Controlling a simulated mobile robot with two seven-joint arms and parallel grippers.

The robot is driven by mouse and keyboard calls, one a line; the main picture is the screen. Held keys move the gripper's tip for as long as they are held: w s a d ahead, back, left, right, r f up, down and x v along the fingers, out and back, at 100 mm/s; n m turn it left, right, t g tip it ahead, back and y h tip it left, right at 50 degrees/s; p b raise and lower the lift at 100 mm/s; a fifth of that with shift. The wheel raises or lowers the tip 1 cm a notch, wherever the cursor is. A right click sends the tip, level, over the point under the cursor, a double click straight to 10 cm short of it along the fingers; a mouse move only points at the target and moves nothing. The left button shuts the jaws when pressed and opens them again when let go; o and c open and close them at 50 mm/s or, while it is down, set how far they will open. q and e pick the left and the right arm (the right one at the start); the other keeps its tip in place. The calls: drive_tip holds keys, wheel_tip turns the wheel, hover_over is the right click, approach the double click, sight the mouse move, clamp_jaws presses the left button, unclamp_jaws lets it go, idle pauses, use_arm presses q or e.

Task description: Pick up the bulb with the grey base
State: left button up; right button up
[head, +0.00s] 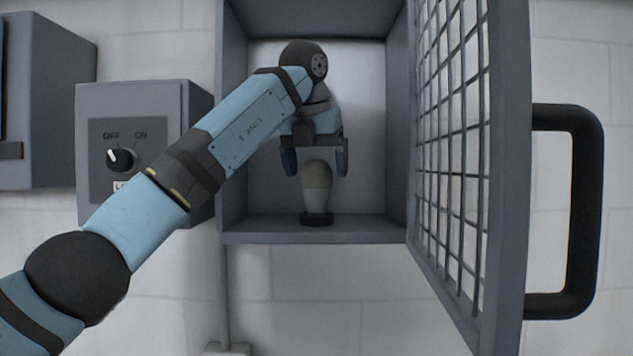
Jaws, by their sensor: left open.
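A bulb (317,186) stands upright inside an open grey wall cabinet (315,237). Its upper part is greyish beige, its lower part is paler, and it sits on a dark round foot or socket (317,219). I cannot tell for certain whether its base is grey. My left gripper (315,172) reaches into the cabinet from the left and points down. Its two fingers are open, one on each side of the bulb's top, with gaps visible between fingers and bulb. My right gripper is not in view.
The cabinet's mesh door (450,150) is swung open on the right, with a big black handle (585,210). A grey switch box (145,100) with an OFF/ON knob (121,159) is on the wall at left, behind my arm. Another grey box (45,100) is at far left.

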use_arm(q)
drive_tip(key=shift+w+d+f, duration=0.1)
drive_tip(key=shift+w+f, duration=0.3)
drive_tip(key=shift+f, duration=0.2)
drive_tip(key=shift+w+f, duration=0.1)
drive_tip(key=shift+f, duration=0.3)
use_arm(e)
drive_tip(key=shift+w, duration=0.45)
use_arm(q)
drive_tip(key=c, duration=1)
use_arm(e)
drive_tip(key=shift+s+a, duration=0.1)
use_arm(q)
drive_tip(key=shift+r, duration=0.1)
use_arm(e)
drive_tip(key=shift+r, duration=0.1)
